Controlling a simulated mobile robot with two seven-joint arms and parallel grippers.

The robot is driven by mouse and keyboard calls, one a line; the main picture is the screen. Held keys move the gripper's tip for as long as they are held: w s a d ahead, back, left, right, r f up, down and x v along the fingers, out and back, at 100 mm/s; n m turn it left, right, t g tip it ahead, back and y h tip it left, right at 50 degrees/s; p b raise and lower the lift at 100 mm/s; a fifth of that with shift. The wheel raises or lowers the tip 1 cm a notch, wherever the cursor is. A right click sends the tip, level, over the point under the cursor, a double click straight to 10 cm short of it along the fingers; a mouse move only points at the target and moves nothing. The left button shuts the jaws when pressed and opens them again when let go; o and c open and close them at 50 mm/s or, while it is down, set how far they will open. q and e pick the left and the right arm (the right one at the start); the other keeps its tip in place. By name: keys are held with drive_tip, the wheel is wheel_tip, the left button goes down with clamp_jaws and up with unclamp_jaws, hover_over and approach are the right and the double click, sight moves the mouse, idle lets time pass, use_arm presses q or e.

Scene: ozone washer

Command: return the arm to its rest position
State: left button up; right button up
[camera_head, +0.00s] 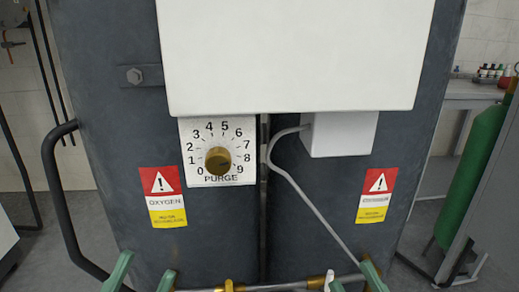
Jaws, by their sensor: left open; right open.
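My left gripper (142,277) shows only its two green fingertips at the bottom edge, spread apart with nothing between them. My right gripper (353,278) also shows only its green fingertips at the bottom edge, to the right, spread apart. The rest of both arms is out of view. Both grippers appear below the brass knob (217,160) on the white PURGE dial plate (190,130), which is numbered 0 to 9. No gripper touches the knob. The knob's setting is hard to read.
Dark grey oxygen tanks (110,150) with warning labels fill the middle. A white panel (295,50) and small white box (340,135) are mounted on them. A curved black handle (55,190) is at left, brass pipe fittings (228,286) at the bottom, and a green cylinder (470,180) at right.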

wheel_tip(320, 180, up, 6)
drive_tip(key=s+n+y, duration=0.2)
drive_tip(key=s+n, duration=0.1)
drive_tip(key=n, duration=0.2)
use_arm(q)
drive_tip(key=w+a+f+n+g+y+p, duration=0.4)
drive_tip(key=w+f+n+y+p, duration=0.5)
drive_tip(key=p, duration=0.6)
use_arm(e)
drive_tip(key=w+d+f+m+g+h, duration=0.2)
drive_tip(key=w+f+m+g+h, duration=0.2)
drive_tip(key=w+f+m+h, duration=0.5)
use_arm(q)
drive_tip(key=s+f+n+g+y+p, duration=0.2)
drive_tip(key=s+f+g+y+p, duration=0.2)
drive_tip(key=s+f+g+p, duration=0.5)
wheel_tip(320, 180, down, 2)
drive_tip(key=s+p, duration=0.2)
drive_tip(key=p, duration=0.1)
drive_tip(key=shift+f, duration=0.25)
use_arm(e)
drive_tip(key=s+d+f+m+g+h, duration=0.1)
drive_tip(key=s+f+g+h, duration=0.3)
drive_tip(key=s+f+g, duration=0.4)
wheel_tip(320, 180, down, 4)
drive_tip(key=s+m, duration=0.1)
drive_tip(key=s, duration=0.1)
drive_tip(key=shift+s+g, duration=0.35)
drive_tip(key=shift+g, duration=0.05)
